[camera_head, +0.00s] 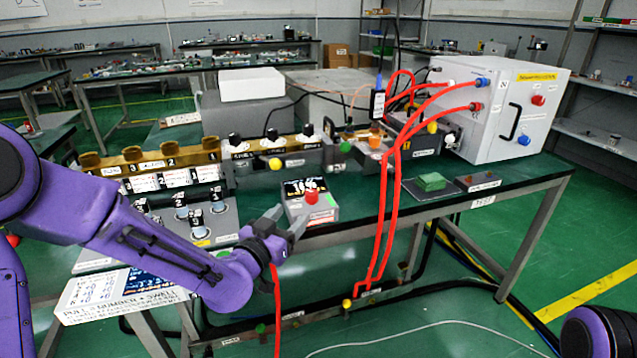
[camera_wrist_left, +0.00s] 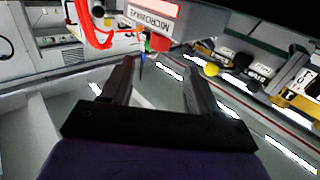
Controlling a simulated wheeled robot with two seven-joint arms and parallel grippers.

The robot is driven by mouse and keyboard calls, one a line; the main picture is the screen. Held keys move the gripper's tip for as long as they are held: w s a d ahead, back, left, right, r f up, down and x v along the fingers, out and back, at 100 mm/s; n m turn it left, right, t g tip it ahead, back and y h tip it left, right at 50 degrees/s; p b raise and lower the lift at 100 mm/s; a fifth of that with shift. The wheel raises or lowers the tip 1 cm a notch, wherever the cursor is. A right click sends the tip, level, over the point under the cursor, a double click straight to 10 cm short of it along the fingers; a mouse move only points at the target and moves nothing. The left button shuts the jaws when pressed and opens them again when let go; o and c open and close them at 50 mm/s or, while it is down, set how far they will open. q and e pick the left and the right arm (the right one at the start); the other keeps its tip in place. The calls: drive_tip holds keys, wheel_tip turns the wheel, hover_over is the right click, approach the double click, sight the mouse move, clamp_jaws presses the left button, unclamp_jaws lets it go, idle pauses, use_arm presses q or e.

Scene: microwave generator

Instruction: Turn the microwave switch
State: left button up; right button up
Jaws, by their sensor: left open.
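A small grey box (camera_head: 325,212) with a red knob (camera_head: 312,197) and a dark display sits at the front edge of the green-topped table. In the left wrist view the box (camera_wrist_left: 150,22) shows upside down at the top, with a label that seems to read "MICROWAVE", and the red knob (camera_wrist_left: 160,42) lies just beyond the fingertips. My left gripper (camera_head: 284,218) is in front of and slightly left of the box, its fingers apart. The wrist view shows the open fingers (camera_wrist_left: 156,72) with nothing between them. My right gripper is out of view.
A white cabinet (camera_head: 505,110) stands at the table's right, with red cables (camera_head: 391,180) hanging over the front edge. Black-knobbed panels (camera_head: 190,212) and brass units (camera_head: 150,158) crowd the left.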

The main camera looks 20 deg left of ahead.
sight(308, 196)
use_arm(q)
drive_tip(key=w, duration=0.3)
drive_tip(key=w+d, duration=0.1)
drive_tip(key=w, duration=0.3)
drive_tip(key=w+d, duration=0.1)
drive_tip(key=w, duration=0.2)
drive_tip(key=shift+w+r+p, duration=0.15)
drive_tip(key=shift+r+p, duration=0.05)
drive_tip(key=shift+p, duration=0.1)
drive_tip(key=c, duration=1)
drive_tip(key=shift+o, duration=0.2)
